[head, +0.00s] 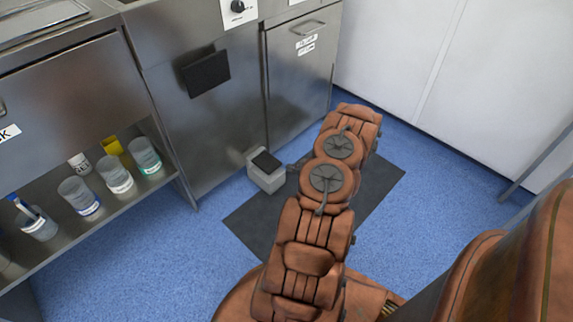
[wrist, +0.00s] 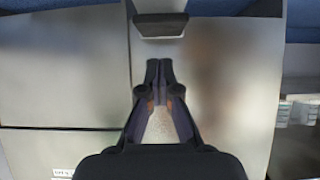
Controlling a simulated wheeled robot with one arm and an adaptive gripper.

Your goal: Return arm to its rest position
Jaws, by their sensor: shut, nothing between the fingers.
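My gripper (wrist: 159,68) shows in the wrist view, pointing up the picture with its two dark fingers together. It is shut with nothing between the fingertips. Beyond the tips is a plain metal cabinet front, with a dark rectangular plate (wrist: 160,25) near the top. In the head view my brown arm stretches from the bottom middle up toward the cabinets, over the blue floor. The gripper itself cannot be made out in the head view.
Steel cabinets (head: 205,125) line the left and back. A low shelf holds several cups, one of them with a green label (head: 146,157). Blue floor (head: 455,210) is clear at right.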

